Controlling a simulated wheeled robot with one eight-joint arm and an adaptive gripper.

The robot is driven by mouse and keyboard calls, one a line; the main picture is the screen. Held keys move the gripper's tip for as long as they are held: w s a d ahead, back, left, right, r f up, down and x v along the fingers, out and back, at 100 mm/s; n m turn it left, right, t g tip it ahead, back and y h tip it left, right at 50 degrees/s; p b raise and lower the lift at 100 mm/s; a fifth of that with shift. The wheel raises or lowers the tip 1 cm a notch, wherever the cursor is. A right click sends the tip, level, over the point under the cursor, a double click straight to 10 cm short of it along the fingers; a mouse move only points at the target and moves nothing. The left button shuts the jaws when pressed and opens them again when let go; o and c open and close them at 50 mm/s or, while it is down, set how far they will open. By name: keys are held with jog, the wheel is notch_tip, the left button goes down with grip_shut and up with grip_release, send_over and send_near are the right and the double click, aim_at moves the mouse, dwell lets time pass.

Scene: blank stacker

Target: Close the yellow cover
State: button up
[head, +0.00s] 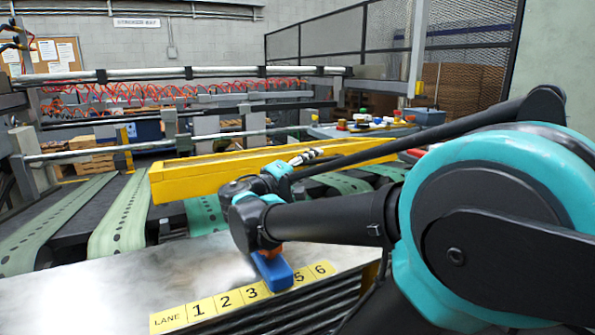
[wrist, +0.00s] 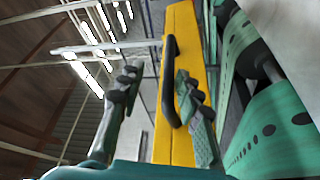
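The yellow cover (head: 205,178) is a long yellow beam across the green belts in the head view. In the wrist view the cover (wrist: 180,25) runs top to bottom, with a black bar handle (wrist: 169,60) on its face. My gripper (wrist: 156,76) is open, its two fingers apart. The handle shows between the fingers in that picture, nearer the right finger, which overlaps the cover. I cannot tell whether either finger touches the handle. In the head view my gripper (head: 306,157) is small, at the cover's near side, and my arm hides part of the cover.
A metal table (head: 130,295) with a numbered yellow lane strip (head: 205,306) lies in front. A blue block (head: 272,270) sits at the strip, partly behind my arm. Green belts (head: 125,215) run beyond. Rails and red coiled hoses (head: 130,92) stand behind the cover.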

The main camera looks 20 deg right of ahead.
jog(key=v, duration=0.6)
dwell(0.7)
